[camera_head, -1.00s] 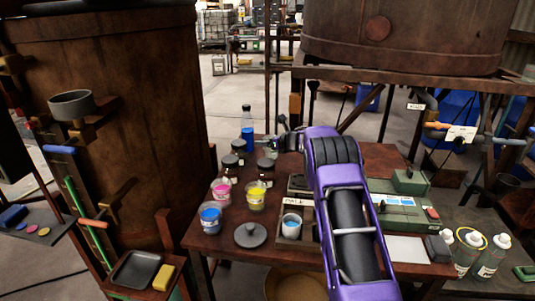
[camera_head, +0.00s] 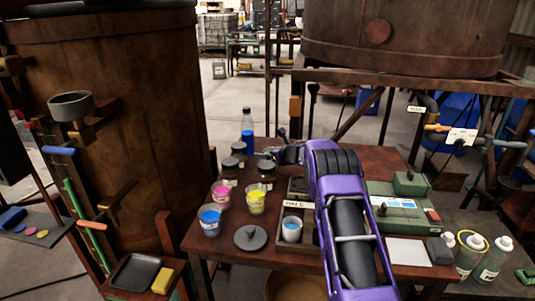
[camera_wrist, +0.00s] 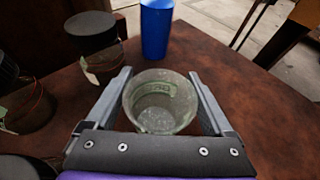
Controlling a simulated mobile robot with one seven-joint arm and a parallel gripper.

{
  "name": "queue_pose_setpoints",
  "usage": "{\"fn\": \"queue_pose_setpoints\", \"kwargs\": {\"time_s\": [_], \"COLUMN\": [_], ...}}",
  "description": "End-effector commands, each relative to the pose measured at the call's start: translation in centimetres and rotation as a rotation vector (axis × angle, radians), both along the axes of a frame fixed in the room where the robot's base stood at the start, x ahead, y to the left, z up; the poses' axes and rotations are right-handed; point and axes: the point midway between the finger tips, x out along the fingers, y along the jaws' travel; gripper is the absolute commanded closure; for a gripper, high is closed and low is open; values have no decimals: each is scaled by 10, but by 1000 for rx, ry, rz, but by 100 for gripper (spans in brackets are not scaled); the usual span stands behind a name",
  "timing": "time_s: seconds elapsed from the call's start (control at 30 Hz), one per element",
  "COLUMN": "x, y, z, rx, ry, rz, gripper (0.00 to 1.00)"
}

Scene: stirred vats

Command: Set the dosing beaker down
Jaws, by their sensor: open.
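The dosing beaker (camera_wrist: 160,104) is a clear, greenish cup with markings on its side. In the wrist view it stands upright on the brown table (camera_wrist: 245,95), between the two fingers of my gripper (camera_wrist: 160,80). The fingers are open, one on each side of the beaker. In the head view my gripper (camera_head: 276,154) is low over the back of the table, beside the dark-lidded jars. I cannot make out the beaker clearly there.
A blue bottle (camera_head: 247,127) stands just beyond, also in the wrist view (camera_wrist: 156,28). Dark-lidded jars (camera_wrist: 98,45) stand to the left. Pink, yellow and blue cups (camera_head: 210,218), a loose dark lid (camera_head: 250,238) and a green scale (camera_head: 395,215) stand nearer.

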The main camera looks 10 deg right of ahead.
Motion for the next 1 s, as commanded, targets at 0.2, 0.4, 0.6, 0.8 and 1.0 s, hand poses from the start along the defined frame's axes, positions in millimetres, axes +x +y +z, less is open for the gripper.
{"fn": "queue_pose_setpoints", "kwargs": {"time_s": [0.2, 0.4, 0.6, 0.8, 1.0], "x": [-4, -24, -52, -79, -96], "y": [-3, -13, -27, -41, -49], "z": [5, 15, 27, 41, 47], "rx": [1, 1, 0, 0, 0], "ry": [0, 1, 0, 0, 0], "rz": [0, -2, -1, -1, -1], "gripper": [13, 13, 13, 13, 13]}}
